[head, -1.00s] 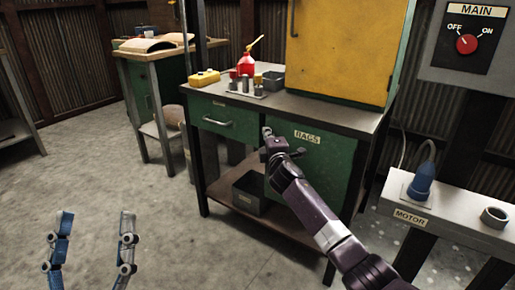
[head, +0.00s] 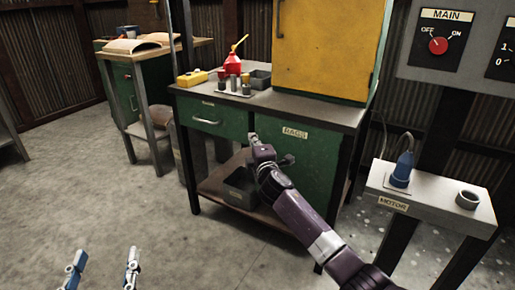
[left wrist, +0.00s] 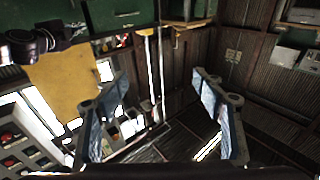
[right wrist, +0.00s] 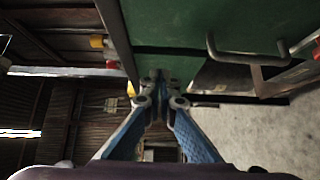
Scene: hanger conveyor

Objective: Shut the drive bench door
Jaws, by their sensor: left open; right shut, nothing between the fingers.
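The green bench (head: 180,88) has a green door panel (head: 315,165) labelled RAGS, with a small handle (head: 287,160) below the label. The panel looks close to flush with the bench front; I cannot tell whether it is fully shut. My right gripper (head: 252,138) is shut and empty, at the panel's left edge by the drawer. In the right wrist view its closed fingertips (right wrist: 158,85) point at the green front, and a bar handle (right wrist: 250,55) shows to the right. My left gripper (head: 103,262) is open and empty over the floor, low at the left.
A drawer (head: 220,119) with a bar handle is left of the door panel. A dark bin (head: 240,188) stands on the lower shelf. A yellow cabinet (head: 325,45) stands on top. A MOTOR stand (head: 430,195) is at the right. The floor at left is clear.

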